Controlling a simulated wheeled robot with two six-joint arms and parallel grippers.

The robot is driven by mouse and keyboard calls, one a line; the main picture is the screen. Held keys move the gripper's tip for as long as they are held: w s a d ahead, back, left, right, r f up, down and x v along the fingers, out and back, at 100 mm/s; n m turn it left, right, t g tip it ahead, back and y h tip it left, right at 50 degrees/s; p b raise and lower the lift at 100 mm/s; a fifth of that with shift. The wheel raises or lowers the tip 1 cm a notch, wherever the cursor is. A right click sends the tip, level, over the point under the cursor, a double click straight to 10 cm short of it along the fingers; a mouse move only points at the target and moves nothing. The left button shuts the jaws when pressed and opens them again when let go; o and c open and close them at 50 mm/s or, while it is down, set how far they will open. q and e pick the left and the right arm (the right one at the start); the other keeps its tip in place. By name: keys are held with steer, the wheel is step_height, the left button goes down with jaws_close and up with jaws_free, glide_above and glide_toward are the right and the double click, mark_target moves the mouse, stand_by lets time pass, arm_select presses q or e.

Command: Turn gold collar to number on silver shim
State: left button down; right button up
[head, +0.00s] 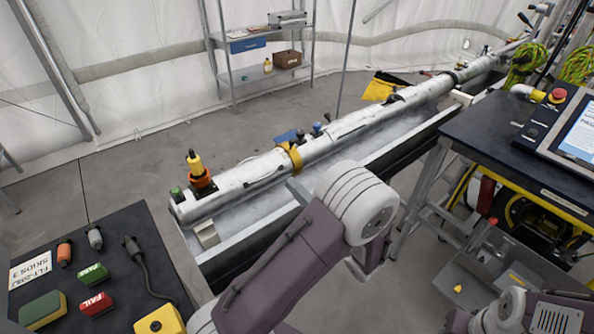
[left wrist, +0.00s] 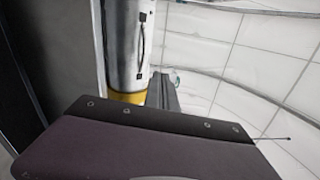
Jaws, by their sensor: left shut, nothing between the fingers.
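The gold collar (head: 291,157) is a yellow-gold band around the long silver tube (head: 335,138), near its middle-left part. It also shows in the left wrist view (left wrist: 124,98), partly hidden by my gripper body. My left gripper (head: 298,190) is shut and empty, beside the tube on its near side, just below the collar. In the left wrist view its grey fingers (left wrist: 162,92) point toward the tube, close to the collar; I cannot tell if they touch. I cannot make out the silver shim or any number. My right gripper is not in view.
The tube lies in a long dark-edged trough (head: 408,138). An orange-yellow fitting (head: 197,172) stands at its near end. A dark table (head: 135,225) with tags and tools is at left; a console bench (head: 490,125) is at right. Shelves (head: 265,75) stand behind.

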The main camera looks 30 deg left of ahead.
arm_select(q)
steer(key=w+d+f+m+t, duration=0.2)
steer(key=w+d+t, duration=0.1)
steer(key=d+t, duration=0.25)
steer(key=p, duration=0.2)
glide_toward(292, 144)
steer(key=shift+g+h, duration=0.35)
steer(key=shift+h, duration=0.05)
steer(key=x, duration=0.3)
steer(key=r+x, duration=0.1)
steer(key=x, duration=0.2)
steer(key=shift+w, duration=0.2)
steer(key=shift+a, duration=0.15)
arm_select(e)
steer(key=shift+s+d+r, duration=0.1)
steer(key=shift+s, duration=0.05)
arm_select(q)
steer(key=shift+w+a+r+b, duration=0.15)
steer(key=shift+w+a+b, duration=0.15)
steer(key=shift+a+b, duration=0.25)
steer(key=shift+w+a+r, duration=0.1)
steer(key=shift+r, duration=0.1)
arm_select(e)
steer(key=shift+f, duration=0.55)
